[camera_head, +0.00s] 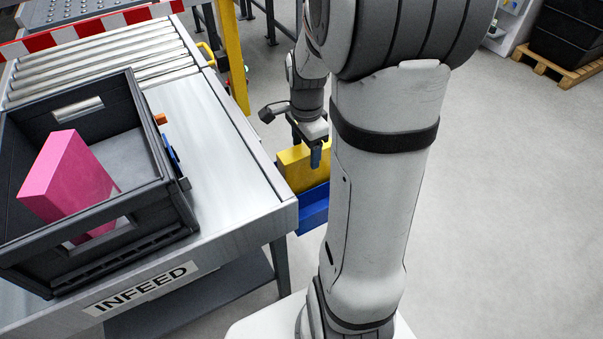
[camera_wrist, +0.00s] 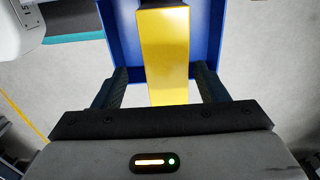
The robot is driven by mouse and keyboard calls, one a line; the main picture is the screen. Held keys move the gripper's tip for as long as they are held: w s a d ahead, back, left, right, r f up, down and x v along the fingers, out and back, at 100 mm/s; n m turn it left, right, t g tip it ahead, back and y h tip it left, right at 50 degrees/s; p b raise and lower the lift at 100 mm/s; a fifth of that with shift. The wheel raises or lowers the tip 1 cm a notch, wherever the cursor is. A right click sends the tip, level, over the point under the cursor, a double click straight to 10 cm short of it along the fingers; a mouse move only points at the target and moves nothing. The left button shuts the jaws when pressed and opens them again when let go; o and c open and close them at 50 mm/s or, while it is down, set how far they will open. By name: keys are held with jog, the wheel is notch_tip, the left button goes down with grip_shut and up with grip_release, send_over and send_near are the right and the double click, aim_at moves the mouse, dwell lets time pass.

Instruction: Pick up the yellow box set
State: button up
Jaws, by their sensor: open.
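The yellow box (camera_head: 296,168) stands in a blue bin (camera_head: 313,208) beside the infeed table's right end, partly hidden by my arm. In the wrist view the yellow box (camera_wrist: 163,55) rises between my two fingers, with the blue bin (camera_wrist: 113,40) around it. My gripper (camera_head: 316,150) is open over the box, pointing down. In the wrist view my gripper (camera_wrist: 160,88) has a finger on each side of the box, with gaps visible between them. Whether a finger touches the box cannot be told.
The infeed table (camera_head: 215,140) carries a dark crate (camera_head: 165,215) holding a pink box (camera_head: 70,180). A yellow post (camera_head: 233,60) stands behind the bin. Black containers (camera_head: 570,35) sit on a pallet at the far right. The floor on the right is clear.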

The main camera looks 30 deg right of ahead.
aim_at(306, 174)
jog(key=f, duration=0.2)
jog(key=f+b, duration=0.1)
jog(key=f, duration=0.1)
jog(key=f+b, duration=0.1)
jog(key=f, duration=0.1)
jog(key=shift+w+d+f, duration=0.15)
jog(key=shift+w+d, duration=0.15)
jog(key=shift+w, duration=0.1)
jog(key=c, duration=1.3)
